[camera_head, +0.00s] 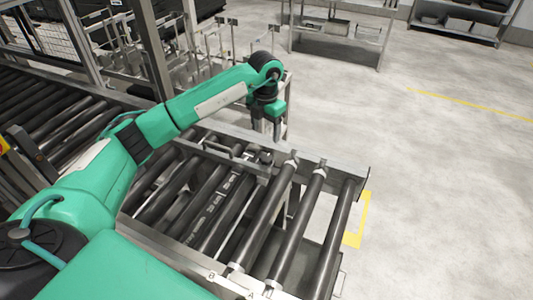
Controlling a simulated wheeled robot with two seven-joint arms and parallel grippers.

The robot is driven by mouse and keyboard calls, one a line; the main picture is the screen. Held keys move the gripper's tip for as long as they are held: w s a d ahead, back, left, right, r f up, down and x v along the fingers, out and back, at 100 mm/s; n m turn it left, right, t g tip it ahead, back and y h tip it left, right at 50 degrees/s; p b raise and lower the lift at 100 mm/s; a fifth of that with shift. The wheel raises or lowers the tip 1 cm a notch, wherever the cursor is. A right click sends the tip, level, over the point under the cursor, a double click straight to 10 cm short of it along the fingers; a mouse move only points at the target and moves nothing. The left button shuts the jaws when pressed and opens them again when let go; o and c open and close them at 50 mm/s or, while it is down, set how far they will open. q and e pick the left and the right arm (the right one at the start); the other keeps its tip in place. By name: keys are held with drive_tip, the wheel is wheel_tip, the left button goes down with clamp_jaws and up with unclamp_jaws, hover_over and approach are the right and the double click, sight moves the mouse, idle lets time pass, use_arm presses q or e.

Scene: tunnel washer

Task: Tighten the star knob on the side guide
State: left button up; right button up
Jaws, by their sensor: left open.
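My left gripper (266,128) points down at the end of the teal arm, just above the far rail of the roller conveyor. It is open, and no object shows between its fingers. The side guide (228,158) is a grey metal bar running along the far side over the rollers. A small dark part (265,157) at its right end, just below the gripper, looks like the star knob, but its shape is too small to make out. The gripper appears apart from it. My right gripper is out of view.
Black rollers (212,205) fill the conveyor frame, with wider gaps between those at the right end. Metal posts and racks (165,60) stand behind the arm. A shelf table (340,30) stands at the back.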

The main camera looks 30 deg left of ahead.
sight(266, 157)
use_arm(q)
wheel_tip(266, 157, down, 10)
drive_tip(key=p, duration=0.3)
drive_tip(key=shift+r+p, duration=0.15)
drive_tip(key=shift+p, duration=0.2)
drive_tip(key=shift+f, duration=0.8)
drive_tip(key=c, duration=1)
drive_tip(key=shift+o, duration=0.2)
drive_tip(key=shift+f+m+b, duration=0.1)
drive_tip(key=shift+m+b, duration=0.2)
drive_tip(key=shift+b, duration=0.3)
drive_tip(key=m+b, duration=1.2)
drive_tip(key=b, duration=0.2)
drive_tip(key=shift+w+a+b, duration=0.1)
drive_tip(key=shift+w+b, duration=0.05)
drive_tip(key=shift+b, duration=0.15)
drive_tip(key=shift+m+b, duration=0.95)
drive_tip(key=shift+m, duration=0.25)
drive_tip(key=shift+m+b, duration=0.35)
drive_tip(key=shift+m, duration=0.15)
drive_tip(key=shift+m+b, duration=0.4)
drive_tip(key=shift+m, duration=0.2)
drive_tip(key=shift+r, duration=0.2)
